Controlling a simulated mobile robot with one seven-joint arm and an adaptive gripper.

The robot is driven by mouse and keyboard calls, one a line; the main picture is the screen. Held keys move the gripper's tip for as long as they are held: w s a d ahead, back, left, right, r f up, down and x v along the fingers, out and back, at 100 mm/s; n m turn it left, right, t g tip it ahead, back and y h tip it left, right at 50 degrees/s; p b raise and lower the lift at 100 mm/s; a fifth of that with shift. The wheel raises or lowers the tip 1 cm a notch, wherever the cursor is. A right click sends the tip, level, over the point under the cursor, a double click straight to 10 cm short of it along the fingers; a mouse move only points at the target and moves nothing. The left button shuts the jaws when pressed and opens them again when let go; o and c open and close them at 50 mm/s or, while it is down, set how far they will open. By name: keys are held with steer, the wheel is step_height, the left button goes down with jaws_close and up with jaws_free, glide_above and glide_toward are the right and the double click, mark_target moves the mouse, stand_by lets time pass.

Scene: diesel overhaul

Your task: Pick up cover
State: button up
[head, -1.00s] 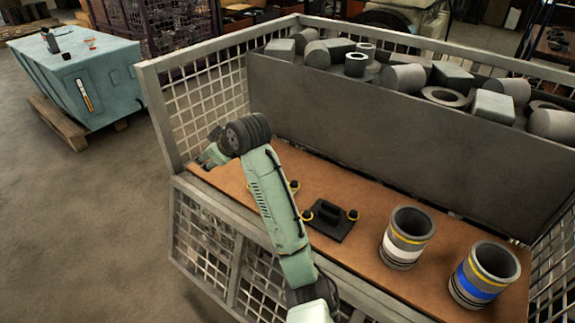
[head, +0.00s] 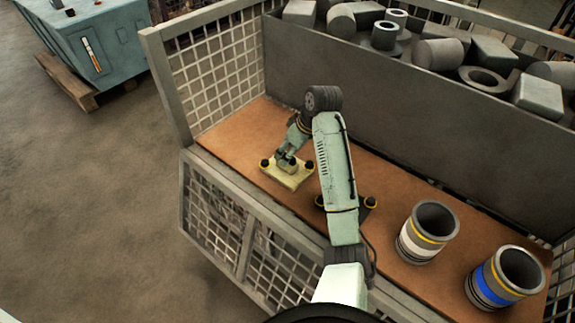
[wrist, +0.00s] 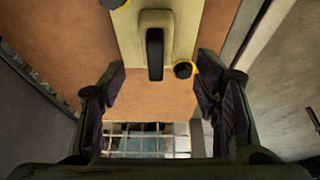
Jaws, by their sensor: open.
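A cream cover (head: 286,179) with a raised handle and dark round knobs ringed in yellow lies on the brown board. My gripper (head: 287,161) is right above it in the head view and hides part of it. In the wrist view the cream cover (wrist: 186,22) shows at the top, with its handle (wrist: 155,45) pointing down between my open fingers (wrist: 162,72). The fingers stand apart on either side, with nothing between them gripped. A second, dark cover (head: 364,213) lies to the right, mostly hidden behind my arm.
Two cylinder sleeves, one white-banded (head: 428,232) and one blue-banded (head: 505,278), stand at the board's right. The mesh crate wall (head: 218,75) rises at the left. A grey partition (head: 390,105) separates a bin of metal parts behind. A teal crate (head: 95,40) stands far left.

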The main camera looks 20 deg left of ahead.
steer(key=p+x, duration=0.1)
steer(key=x, duration=0.4)
steer(key=shift+w+d, duration=0.1)
steer(key=shift+w, duration=0.1)
steer(key=shift+c, duration=0.3)
steer(key=shift+r, duration=0.1)
jaws_close()
